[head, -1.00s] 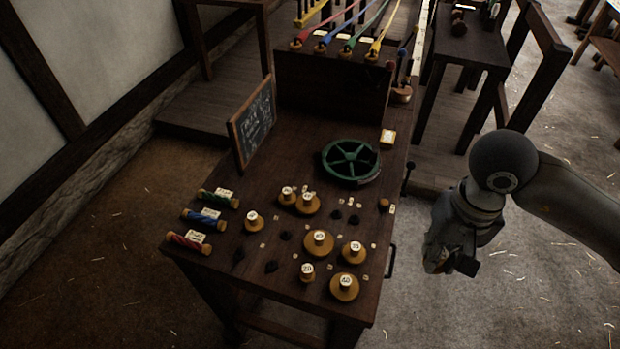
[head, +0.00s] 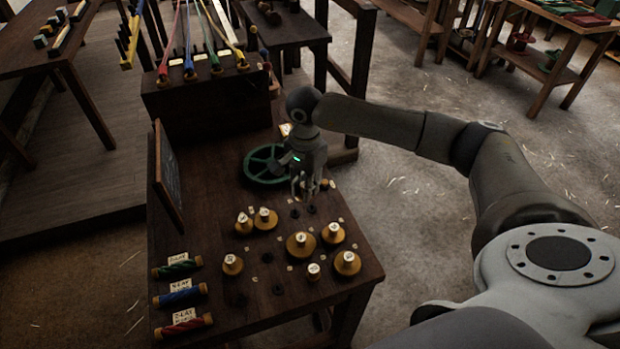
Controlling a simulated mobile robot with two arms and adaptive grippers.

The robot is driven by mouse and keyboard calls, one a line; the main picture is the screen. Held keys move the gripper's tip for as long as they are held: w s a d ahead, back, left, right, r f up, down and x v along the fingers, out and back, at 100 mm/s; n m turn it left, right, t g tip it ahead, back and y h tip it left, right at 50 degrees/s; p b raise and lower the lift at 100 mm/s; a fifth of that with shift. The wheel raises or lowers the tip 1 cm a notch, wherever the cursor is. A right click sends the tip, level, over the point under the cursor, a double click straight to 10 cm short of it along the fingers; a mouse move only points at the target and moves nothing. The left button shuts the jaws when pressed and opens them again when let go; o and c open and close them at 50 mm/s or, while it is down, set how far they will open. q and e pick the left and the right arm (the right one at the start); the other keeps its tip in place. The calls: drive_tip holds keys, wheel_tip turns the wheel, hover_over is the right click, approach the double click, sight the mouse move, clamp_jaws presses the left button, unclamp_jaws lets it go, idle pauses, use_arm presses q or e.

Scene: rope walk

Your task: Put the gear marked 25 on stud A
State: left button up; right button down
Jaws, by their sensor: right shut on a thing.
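Several yellow-brown gears with white number caps stand on the dark table (head: 205,235): at the front (head: 347,264), in the middle (head: 300,245), at the right (head: 333,234) and to the left (head: 232,265). The numbers are too small to read surely, so I cannot tell which is 25. Small dark studs stand among them with tiny labels; I cannot tell which is A. My right gripper (head: 303,192) points down over the back part of the table, near the dark studs. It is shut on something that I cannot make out. My left gripper is not in view.
A green spoked wheel (head: 262,166) lies just left of my right gripper. A small orange piece (head: 325,184) is close to its right. A slate board (head: 168,177) stands at the left edge, with green, blue and red spools (head: 180,297) at the front left.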

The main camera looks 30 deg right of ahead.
drive_tip(key=d+m, duration=0.1)
drive_tip(key=w+d+f+m, duration=0.1)
drive_tip(key=d, duration=0.1)
drive_tip(key=shift+w+f, duration=0.15)
drive_tip(key=shift+w, duration=0.05)
drive_tip(key=shift+f, duration=0.15)
drive_tip(key=shift+a+f, duration=0.1)
drive_tip(key=shift+f, duration=0.2)
drive_tip(key=shift+f+b, duration=1.3)
drive_tip(key=shift+f, duration=0.6)
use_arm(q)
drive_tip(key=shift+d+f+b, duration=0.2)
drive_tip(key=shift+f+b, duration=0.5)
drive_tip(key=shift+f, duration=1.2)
use_arm(e)
drive_tip(key=shift+f, duration=0.7)
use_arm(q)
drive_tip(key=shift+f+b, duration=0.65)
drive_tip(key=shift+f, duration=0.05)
use_arm(e)
drive_tip(key=shift+f, duration=0.5)
drive_tip(key=c, duration=1.3)
unclamp_jaws()
drive_tip(key=shift+o, duration=0.2)
